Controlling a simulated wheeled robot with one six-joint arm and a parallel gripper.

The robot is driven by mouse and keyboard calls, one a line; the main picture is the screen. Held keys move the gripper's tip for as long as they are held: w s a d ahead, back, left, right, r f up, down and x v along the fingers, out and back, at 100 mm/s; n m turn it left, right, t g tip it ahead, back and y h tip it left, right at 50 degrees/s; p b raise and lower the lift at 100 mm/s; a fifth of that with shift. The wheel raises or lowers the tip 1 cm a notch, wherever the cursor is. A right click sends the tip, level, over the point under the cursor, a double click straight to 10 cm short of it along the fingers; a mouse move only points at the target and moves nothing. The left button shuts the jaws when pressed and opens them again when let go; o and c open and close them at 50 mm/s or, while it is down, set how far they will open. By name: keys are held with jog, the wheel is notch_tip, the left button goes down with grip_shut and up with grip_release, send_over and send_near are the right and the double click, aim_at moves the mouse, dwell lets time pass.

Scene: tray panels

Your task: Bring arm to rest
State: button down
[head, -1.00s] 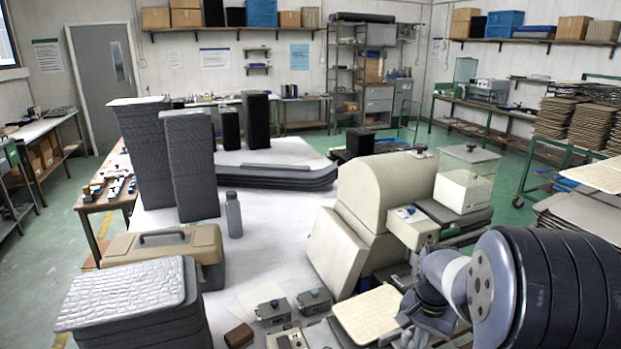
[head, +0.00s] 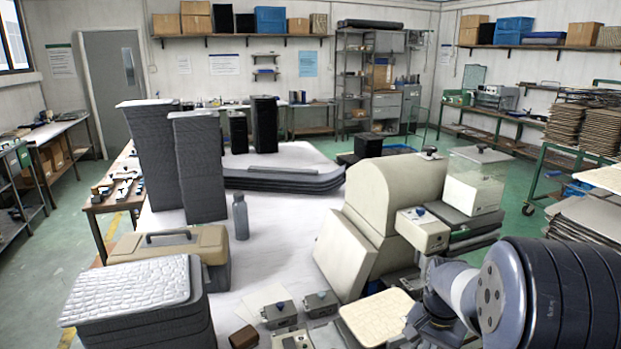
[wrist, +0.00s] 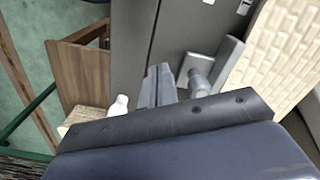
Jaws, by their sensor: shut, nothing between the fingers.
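My arm reaches in from the lower right of the head view, bent, with its dark ribbed link closest to the camera. My gripper shows in the wrist view (wrist: 158,75), its two grey fingers together with nothing between them. They point over a dark grey surface (wrist: 130,40). In the head view my gripper's fingertips are hidden from sight. A cream textured panel (head: 375,317) lies close to the left of my arm.
A beige domed machine (head: 370,205) and a clear-walled box (head: 475,185) stand just behind my arm. Small grey boxes (head: 320,303) sit left of the cream panel. A grey bottle (head: 240,217) stands on the white table (head: 275,235), which has bare room around it.

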notch_tip(320, 180, up, 7)
jog(key=p, duration=0.5)
notch_tip(320, 180, down, 8)
jog(key=b, duration=0.6)
jog(key=shift+b, duration=0.3)
jog(key=shift+w+a+r, duration=0.2)
jog(key=shift+w, duration=0.4)
jog(key=s, duration=0.2)
jog(key=s+d, duration=0.1)
jog(key=s, duration=0.1)
jog(key=s+d+b, duration=0.1)
jog(key=s, duration=0.1)
jog(key=shift+d, duration=0.1)
jog(key=r+p, duration=0.2)
jog(key=r, duration=0.1)
jog(key=shift+s+r, duration=0.15)
jog(key=shift+s, duration=0.05)
jog(key=shift+r+p, duration=0.75)
